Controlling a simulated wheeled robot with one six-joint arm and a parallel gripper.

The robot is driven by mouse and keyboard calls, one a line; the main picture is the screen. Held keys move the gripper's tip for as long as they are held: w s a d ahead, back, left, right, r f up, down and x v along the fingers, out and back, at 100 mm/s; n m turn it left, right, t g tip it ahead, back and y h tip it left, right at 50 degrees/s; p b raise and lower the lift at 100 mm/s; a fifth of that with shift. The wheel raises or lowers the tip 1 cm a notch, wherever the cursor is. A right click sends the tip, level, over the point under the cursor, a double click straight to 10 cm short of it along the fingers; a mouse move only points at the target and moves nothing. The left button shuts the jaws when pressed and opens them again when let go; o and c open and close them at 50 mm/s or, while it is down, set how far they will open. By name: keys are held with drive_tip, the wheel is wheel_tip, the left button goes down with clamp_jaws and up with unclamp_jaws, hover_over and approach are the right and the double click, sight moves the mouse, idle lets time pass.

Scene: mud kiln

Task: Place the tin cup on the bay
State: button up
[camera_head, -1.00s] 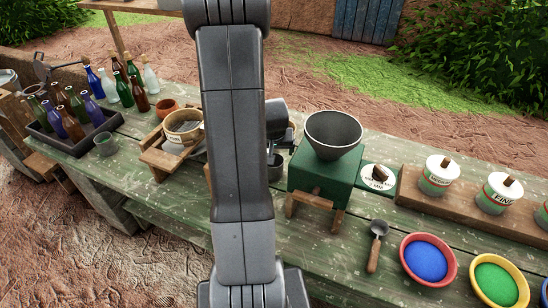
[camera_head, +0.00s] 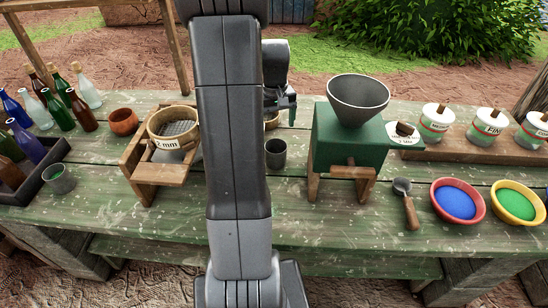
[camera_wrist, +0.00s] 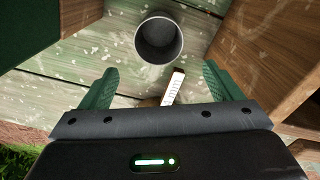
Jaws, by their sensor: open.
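The tin cup (camera_head: 275,153) is a dark grey, open-topped cup standing upright on the green plank bench, between the wooden sieve stand and the green mill. In the wrist view the tin cup (camera_wrist: 160,40) appears empty, just beyond my fingertips and apart from them. My gripper (camera_head: 282,104) is open behind the cup, partly hidden by my arm. Its green fingers (camera_wrist: 160,85) show in the wrist view with nothing gripped. A small white-labelled piece (camera_wrist: 172,88) lies between them in the picture. I cannot tell which spot is the bay.
The wooden stand with a 2 mm sieve (camera_head: 172,128) is left of the cup. The green mill (camera_head: 345,140) with its grey hopper (camera_head: 358,95) is close on the right. A scoop (camera_head: 408,205) and coloured bowls (camera_head: 457,200) lie farther right. Several bottles (camera_head: 58,90) stand left.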

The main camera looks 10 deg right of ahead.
sight(275, 140)
wheel_tip(275, 140, down, 7)
drive_tip(key=shift+s+d+f+p, duration=0.1)
drive_tip(key=shift+s+f+p, duration=0.1)
drive_tip(key=shift+f, duration=0.7)
drive_tip(key=shift+s+a+f+p, duration=0.1)
drive_tip(key=shift+s+f+p, duration=0.1)
drive_tip(key=shift+f, duration=0.75)
drive_tip(key=shift+s+d+f+p, duration=0.1)
drive_tip(key=shift+f+p, duration=0.1)
drive_tip(key=shift+f, duration=0.7)
drive_tip(key=c, duration=1.2)
drive_tip(key=shift+o, duration=0.2)
